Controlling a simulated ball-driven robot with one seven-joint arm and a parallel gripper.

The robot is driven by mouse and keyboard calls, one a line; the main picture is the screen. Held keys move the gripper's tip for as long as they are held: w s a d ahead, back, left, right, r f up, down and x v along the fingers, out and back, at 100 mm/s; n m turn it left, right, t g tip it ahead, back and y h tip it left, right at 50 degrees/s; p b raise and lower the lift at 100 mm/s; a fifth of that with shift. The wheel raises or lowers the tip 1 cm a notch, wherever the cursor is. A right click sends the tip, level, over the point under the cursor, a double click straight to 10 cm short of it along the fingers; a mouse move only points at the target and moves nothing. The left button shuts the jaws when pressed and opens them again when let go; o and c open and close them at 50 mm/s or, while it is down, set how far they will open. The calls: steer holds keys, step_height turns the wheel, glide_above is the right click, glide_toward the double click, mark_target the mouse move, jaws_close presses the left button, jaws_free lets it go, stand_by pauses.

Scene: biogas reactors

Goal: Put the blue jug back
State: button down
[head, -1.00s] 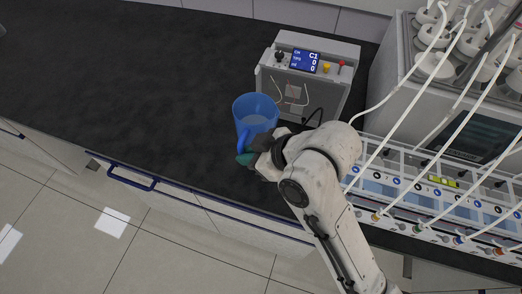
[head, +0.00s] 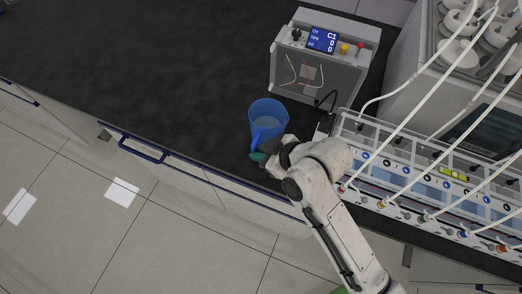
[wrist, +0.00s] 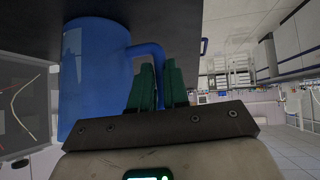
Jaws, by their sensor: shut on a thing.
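The blue jug (head: 268,115) is upright over the dark countertop (head: 150,75), near its front edge. It looks empty in the head view. My gripper (head: 262,158) is at the jug's near side, its green fingers shut on the handle. In the wrist view the jug (wrist: 88,70) fills the left, and its handle (wrist: 150,50) runs down to the green fingers (wrist: 158,85). I cannot tell whether the jug's base touches the counter.
A control box with a blue display (head: 322,40) stands behind the jug to the right. A rack with white tubes and coloured fittings (head: 425,175) is on the right, close to my arm. The countertop to the left is clear. Drawers with a blue handle (head: 140,150) are below.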

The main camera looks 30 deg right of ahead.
steer(key=c, duration=1.1)
jaws_free()
steer(key=shift+f, duration=0.15)
steer(key=p+v, duration=0.1)
steer(key=v, duration=1.1)
steer(key=shift+r+p, duration=0.2)
steer(key=shift+p, duration=0.15)
